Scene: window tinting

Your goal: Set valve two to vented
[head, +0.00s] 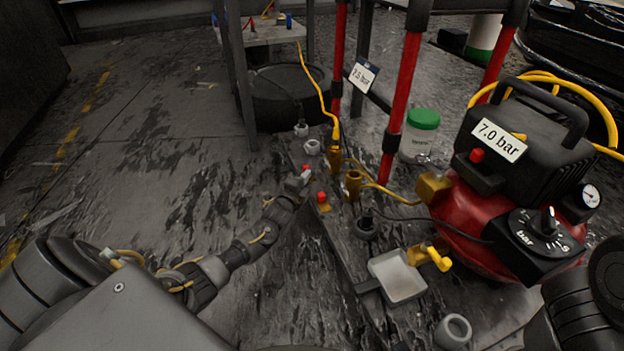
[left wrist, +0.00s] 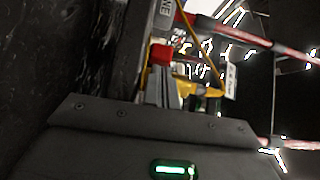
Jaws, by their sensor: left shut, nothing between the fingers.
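My left gripper (head: 299,182) is shut and empty, low beside a small red-topped valve (head: 306,168) on a dark rail. In the left wrist view its fingers (left wrist: 160,92) point at a red part (left wrist: 161,55); I cannot tell whether they touch it. A second red-and-yellow valve (head: 322,198) stands nearer, just right of the fingertips. Behind the two are brass fittings (head: 353,184) with yellow hoses. I cannot read which one is valve two, nor its setting. A white label (left wrist: 163,14) ending in "NE" shows only partly. My right gripper is out of view.
A red compressor (head: 470,222) marked 7.0 bar, with a dial (head: 538,230), stands at the right. Red posts (head: 405,90) rise behind the rail. A grey tray (head: 398,278), a yellow handle (head: 438,258) and a green-lidded jar (head: 421,135) are nearby. The floor at left is clear.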

